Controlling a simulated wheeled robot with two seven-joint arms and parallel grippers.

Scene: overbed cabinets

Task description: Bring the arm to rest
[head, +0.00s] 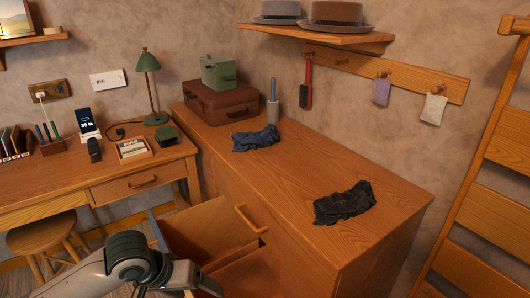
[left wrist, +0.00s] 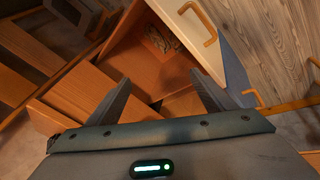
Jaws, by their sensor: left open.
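My left arm comes in from the lower left of the head view, and its gripper (head: 207,284) is at the bottom edge, in front of the dresser (head: 320,215). In the left wrist view the two fingers of this gripper (left wrist: 163,92) stand apart with nothing between them. An open drawer (head: 208,228) of the dresser is close by; it also shows beyond the fingers in the left wrist view (left wrist: 140,62). A small patterned item (left wrist: 160,38) lies inside it, too unclear to name. My right gripper is not in view.
A dark crumpled cloth (head: 343,203) and a blue one (head: 256,138) lie on the dresser top. A brown case (head: 222,105) stands at its back. A desk (head: 80,180) and stool (head: 45,238) are at left, a wooden ladder-like rack (head: 490,210) at right.

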